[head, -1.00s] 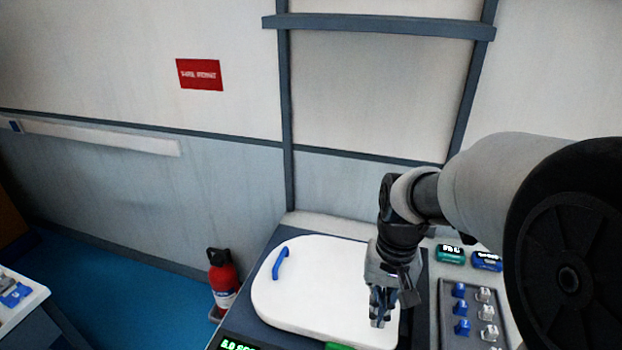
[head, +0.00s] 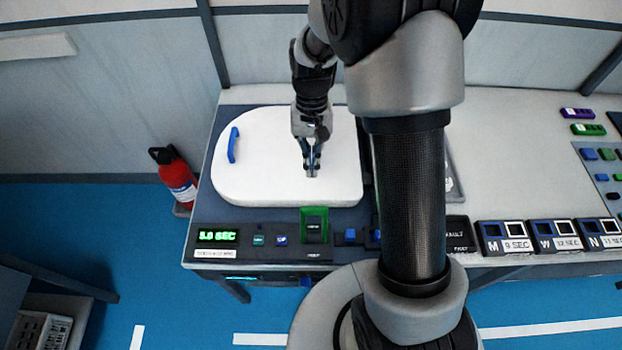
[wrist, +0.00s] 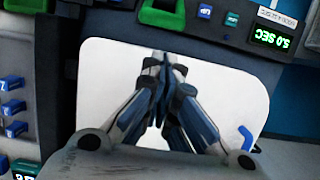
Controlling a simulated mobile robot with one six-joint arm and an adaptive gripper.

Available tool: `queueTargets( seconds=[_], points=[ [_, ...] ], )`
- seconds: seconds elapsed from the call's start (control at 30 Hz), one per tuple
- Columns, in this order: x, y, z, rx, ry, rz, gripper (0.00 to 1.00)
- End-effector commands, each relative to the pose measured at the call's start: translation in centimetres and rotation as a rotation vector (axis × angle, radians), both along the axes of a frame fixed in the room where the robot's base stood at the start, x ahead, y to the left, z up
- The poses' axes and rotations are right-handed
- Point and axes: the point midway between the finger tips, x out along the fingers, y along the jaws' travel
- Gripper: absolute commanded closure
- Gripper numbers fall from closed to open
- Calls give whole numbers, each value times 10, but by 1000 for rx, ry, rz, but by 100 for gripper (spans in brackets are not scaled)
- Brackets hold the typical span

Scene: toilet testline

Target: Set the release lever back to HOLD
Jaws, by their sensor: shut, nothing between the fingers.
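A green lever-like part (head: 314,225) stands on the front panel below the white lid; it also shows at the top of the wrist view (wrist: 163,12). I cannot read a HOLD mark or tell for sure that it is the release lever. My gripper (head: 312,174) is shut and empty, pointing down over the white lid (head: 260,180), a little behind the green part. In the wrist view its closed fingertips (wrist: 164,60) point toward the green part, apart from it in the picture. A blue curved handle (head: 233,145) sits on the lid's left side.
A lit green seconds display (head: 218,236) and small blue and teal buttons flank the green part. Labelled switch boxes (head: 505,237) line the counter's right front. My arm hides the counter's middle. A red extinguisher (head: 178,178) stands left on blue floor.

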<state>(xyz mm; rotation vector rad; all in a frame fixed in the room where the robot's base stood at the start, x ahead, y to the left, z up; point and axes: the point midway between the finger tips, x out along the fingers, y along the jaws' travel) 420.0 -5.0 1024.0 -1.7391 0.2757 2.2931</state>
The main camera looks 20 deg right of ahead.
Motion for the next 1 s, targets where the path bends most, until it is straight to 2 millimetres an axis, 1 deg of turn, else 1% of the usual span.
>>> queueTargets(
  seconds=[0.3, 0.5, 0.67, 1.0],
  points=[
    [-16, 5, -55, 0, 6, 2, 100],
    [-23, 7, -82, 0, 4, 0, 100],
    [-25, 8, -91, 1, 2, 0, 100],
    [-25, 8, -91, 0, 1, 0, 100]
  ],
)
